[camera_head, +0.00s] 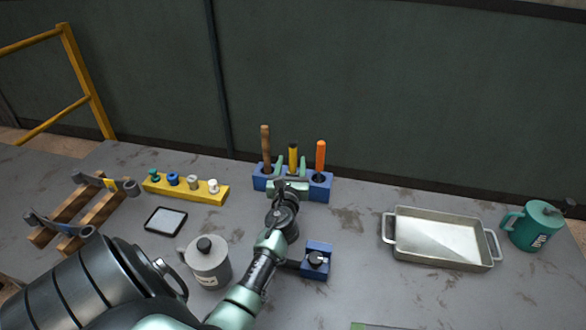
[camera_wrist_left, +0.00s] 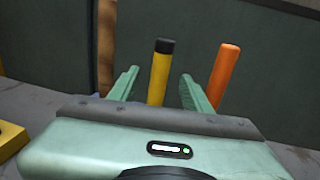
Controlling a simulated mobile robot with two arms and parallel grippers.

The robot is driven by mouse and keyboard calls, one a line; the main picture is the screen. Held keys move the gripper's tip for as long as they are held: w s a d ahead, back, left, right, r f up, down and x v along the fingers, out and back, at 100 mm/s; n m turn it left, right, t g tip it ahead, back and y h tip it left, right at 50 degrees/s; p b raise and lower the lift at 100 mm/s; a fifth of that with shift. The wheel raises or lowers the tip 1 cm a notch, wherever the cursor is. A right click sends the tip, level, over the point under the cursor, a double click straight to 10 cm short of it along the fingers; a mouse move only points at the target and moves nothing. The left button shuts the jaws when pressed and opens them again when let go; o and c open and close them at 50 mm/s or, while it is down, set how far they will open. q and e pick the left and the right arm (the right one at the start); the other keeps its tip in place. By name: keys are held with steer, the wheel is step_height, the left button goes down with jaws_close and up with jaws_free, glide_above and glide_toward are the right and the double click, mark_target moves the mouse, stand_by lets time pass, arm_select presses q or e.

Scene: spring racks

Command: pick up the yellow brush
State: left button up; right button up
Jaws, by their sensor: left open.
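The yellow brush (camera_head: 293,155) stands upright in a blue rack (camera_head: 319,190) near the back of the table; its yellow handle has a black top. In the left wrist view the yellow brush (camera_wrist_left: 159,75) shows between the two green fingers, apart from both. My left gripper (camera_head: 291,168) is open, its fingers on either side of the handle in the picture; it also shows in the left wrist view (camera_wrist_left: 158,88). The lower part of the brush is hidden behind the gripper. My right gripper is not in view.
A brown wooden handle (camera_head: 266,145) stands left of the brush and an orange handle (camera_head: 320,156) right of it, in the same rack. A yellow peg block (camera_head: 186,189) is to the left. A metal tray (camera_head: 438,239) lies right; table between is clear.

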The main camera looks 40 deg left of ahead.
arm_select(q)
steer(key=shift+f, duration=0.65)
steer(key=x, duration=0.5)
steer(key=b+x, duration=0.1)
steer(key=x, duration=0.2)
steer(key=shift+r, duration=0.3)
jaws_close()
